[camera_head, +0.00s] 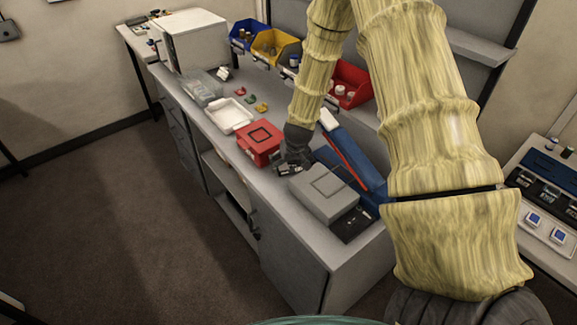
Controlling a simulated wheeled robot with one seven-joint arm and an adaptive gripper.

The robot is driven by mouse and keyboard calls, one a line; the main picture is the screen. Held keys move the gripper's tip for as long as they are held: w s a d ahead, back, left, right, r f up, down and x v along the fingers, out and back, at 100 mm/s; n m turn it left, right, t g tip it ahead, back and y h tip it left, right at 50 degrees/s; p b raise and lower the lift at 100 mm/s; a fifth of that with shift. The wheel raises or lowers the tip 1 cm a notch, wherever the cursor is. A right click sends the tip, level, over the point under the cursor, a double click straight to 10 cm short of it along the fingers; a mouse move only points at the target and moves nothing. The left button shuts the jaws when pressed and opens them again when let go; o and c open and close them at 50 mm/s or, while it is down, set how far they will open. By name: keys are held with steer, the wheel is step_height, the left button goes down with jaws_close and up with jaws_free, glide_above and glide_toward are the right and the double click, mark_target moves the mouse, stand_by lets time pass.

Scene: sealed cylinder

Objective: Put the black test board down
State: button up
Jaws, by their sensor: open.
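My gripper (289,170) is low over the workbench, between a red box and a grey box. It is open, and its fingertips are close to the bench top near the front edge. A black flat board (353,225) lies at the near right end of the bench, beside the grey box (323,192); it looks like the test board, and part of it may be hidden by the grey box. I cannot tell whether anything small lies between the fingertips.
The red box (260,143) stands left of my gripper, and a white tray (230,115) lies beyond it. A blue case (350,160) lies behind the grey box. Blue, yellow (275,47) and red bins (349,84) line the back. The floor (120,220) in front is clear.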

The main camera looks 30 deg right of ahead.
mark_target(290, 166)
steer(key=c, duration=0.8)
steer(key=shift+o, duration=0.2)
steer(key=shift+r+b, duration=1.4)
steer(key=shift+r, duration=3.6)
steer(key=shift+n, duration=0.9)
steer(key=s+a+f, duration=0.1)
steer(key=a, duration=0.3)
steer(key=s+a+f+p, duration=0.1)
steer(key=a+f, duration=0.1)
steer(key=a, duration=0.2)
steer(key=s+a+f+p, duration=0.1)
steer(key=a+f, duration=0.1)
steer(key=a, duration=0.2)
steer(key=shift+a, duration=0.3)
steer(key=s+a+f+n+y+p, duration=0.1)
steer(key=s+a+f, duration=0.15)
steer(key=a, duration=0.45)
steer(key=s+a+f+n+p, duration=0.1)
steer(key=s+a, duration=0.3)
steer(key=a, duration=0.2)
steer(key=f+b, duration=0.5)
steer(key=shift+s+a+f, duration=0.2)
steer(key=shift+a+f, duration=0.05)
